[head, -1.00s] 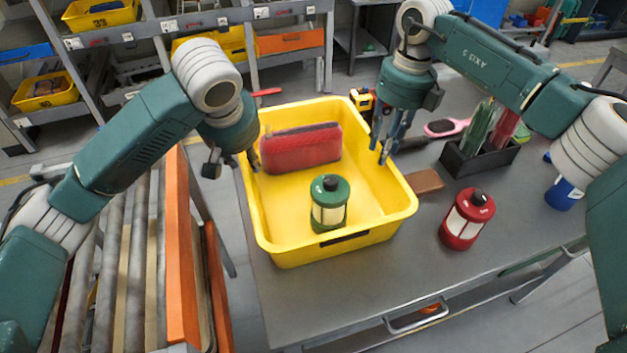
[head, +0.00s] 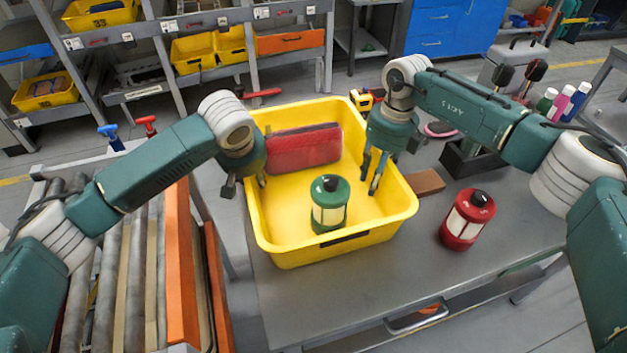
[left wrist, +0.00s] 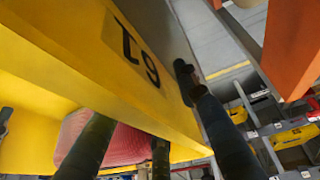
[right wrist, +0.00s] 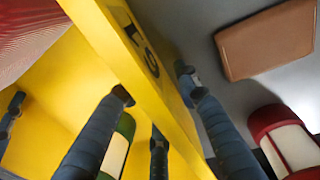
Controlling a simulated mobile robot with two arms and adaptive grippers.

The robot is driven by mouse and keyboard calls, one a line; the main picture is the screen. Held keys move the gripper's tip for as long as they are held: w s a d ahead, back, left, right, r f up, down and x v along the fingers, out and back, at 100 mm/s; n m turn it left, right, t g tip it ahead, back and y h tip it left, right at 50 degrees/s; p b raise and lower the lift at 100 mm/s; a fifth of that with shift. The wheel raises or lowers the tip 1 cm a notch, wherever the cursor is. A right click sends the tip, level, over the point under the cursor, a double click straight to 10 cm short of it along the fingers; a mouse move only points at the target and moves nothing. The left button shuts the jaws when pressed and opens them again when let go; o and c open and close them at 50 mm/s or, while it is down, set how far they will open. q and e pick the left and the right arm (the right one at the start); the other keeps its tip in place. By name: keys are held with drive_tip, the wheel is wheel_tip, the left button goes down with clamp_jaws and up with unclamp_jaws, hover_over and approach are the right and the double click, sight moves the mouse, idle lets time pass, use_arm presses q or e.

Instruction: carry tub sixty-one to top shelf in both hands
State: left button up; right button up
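The yellow tub (head: 285,257) stands on the grey workbench. Its side walls carry a 61 marking in the left wrist view (left wrist: 105,80) and partly in the right wrist view (right wrist: 165,90). Inside are a red box-like item (head: 303,148) and a green lantern (head: 329,205). My left gripper (head: 245,184) is open at the tub's left wall, with fingers on both sides of it. My right gripper (head: 371,178) is open at the right wall, with fingers on both sides in the right wrist view. I cannot tell whether any finger touches a wall.
A red lantern (head: 467,219) and a brown block (head: 426,183) are right of the tub. A dark holder (head: 466,160) is partly hidden behind my right arm. A roller conveyor with an orange side rail (head: 179,260) is at left. Shelves with yellow tubs (head: 193,53) stand behind.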

use_arm(q)
drive_tip(key=shift+c, duration=0.5)
use_arm(e)
drive_tip(key=shift+c, duration=0.5)
use_arm(q)
clamp_jaws()
use_arm(e)
clamp_jaws()
